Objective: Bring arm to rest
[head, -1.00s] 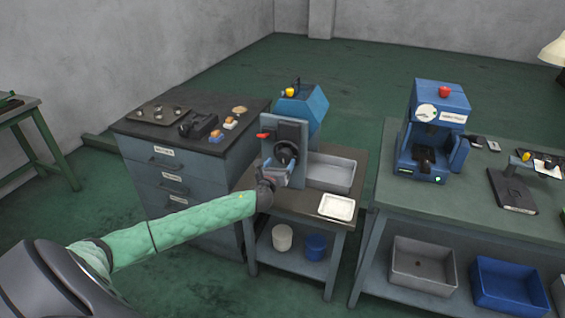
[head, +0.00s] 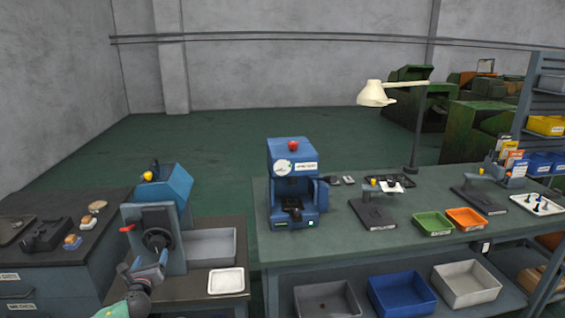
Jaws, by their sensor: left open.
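My left gripper (head: 148,268) shows at the lower left, with a bit of my green sleeve below it. It is open, and I see nothing held between its fingers. It is in front of the small blue and grey machine (head: 172,185) with a dark round handwheel and a red knob. Whether it touches the machine, I cannot tell. My right gripper is out of view.
The small machine's stand also bears a grey bin (head: 210,246) and a white tray (head: 226,281). A drawer cabinet (head: 60,270) stands left. A long green bench (head: 370,245) at right bears a blue press (head: 292,185), a lamp (head: 376,94), and green (head: 433,224) and orange (head: 466,219) trays.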

